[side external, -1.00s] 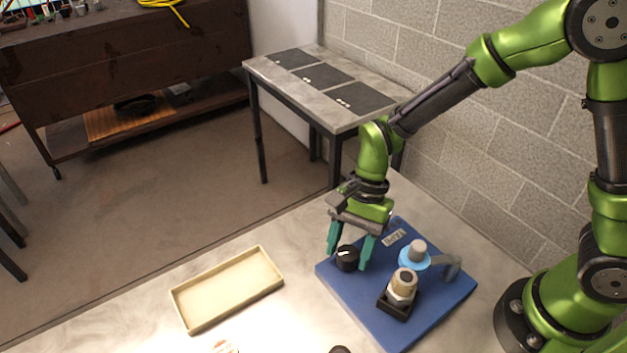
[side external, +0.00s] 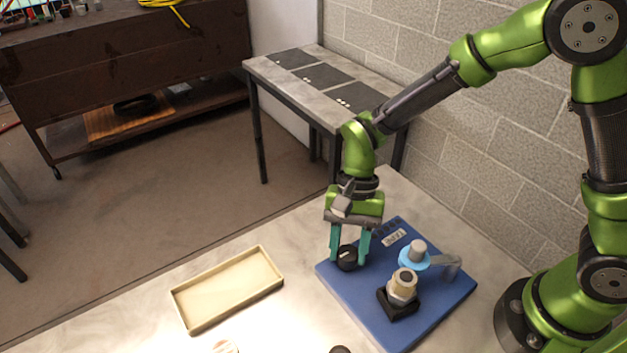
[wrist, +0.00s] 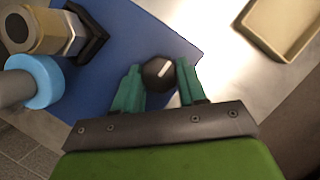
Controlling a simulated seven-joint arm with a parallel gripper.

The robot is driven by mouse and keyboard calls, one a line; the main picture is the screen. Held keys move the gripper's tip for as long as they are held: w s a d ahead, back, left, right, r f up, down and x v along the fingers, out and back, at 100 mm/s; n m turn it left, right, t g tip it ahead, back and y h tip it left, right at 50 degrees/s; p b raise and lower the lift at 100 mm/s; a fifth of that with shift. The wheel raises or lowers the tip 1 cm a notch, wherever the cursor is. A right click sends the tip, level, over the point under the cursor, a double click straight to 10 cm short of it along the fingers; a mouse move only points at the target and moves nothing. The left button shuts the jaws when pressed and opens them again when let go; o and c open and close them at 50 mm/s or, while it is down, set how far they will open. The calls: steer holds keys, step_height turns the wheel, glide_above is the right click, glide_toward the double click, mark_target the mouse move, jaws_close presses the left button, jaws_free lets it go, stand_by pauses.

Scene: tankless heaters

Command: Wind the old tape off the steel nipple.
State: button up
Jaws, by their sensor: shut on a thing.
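My gripper (side external: 349,262) points down at the left part of the blue board (side external: 425,315), its teal fingers shut on a black round knob (side external: 347,258). The wrist view shows the knob (wrist: 158,73) between the fingertips, its white line tilted. I cannot make out a loose tape end. Behind it, a light blue ring (side external: 414,260) surrounds a grey cylinder (side external: 418,247).
A grey bracket (side external: 451,265) stands right of the blue ring. A label plate (side external: 394,238) lies on the board behind the knob. An empty shallow beige tray (side external: 228,288) lies to the left. A dark round object (side external: 340,350) is cut off at the bottom edge.

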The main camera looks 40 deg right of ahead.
steer(key=n+h, duration=0.1)
steer(key=n, duration=0.2)
steer(key=n+g+h, duration=0.1)
steer(key=n, duration=0.1)
steer(key=shift+w+a+n, duration=0.1)
steer(key=shift+n, duration=0.3)
stand_by(0.4)
steer(key=o, duration=1.1)
steer(key=shift+c, duration=0.2)
steer(key=shift+r, duration=0.1)
steer(key=v, duration=1.6)
steer(key=shift+w+a+r, duration=0.15)
steer(key=shift+w+r, duration=0.1)
steer(key=shift+r, duration=0.1)
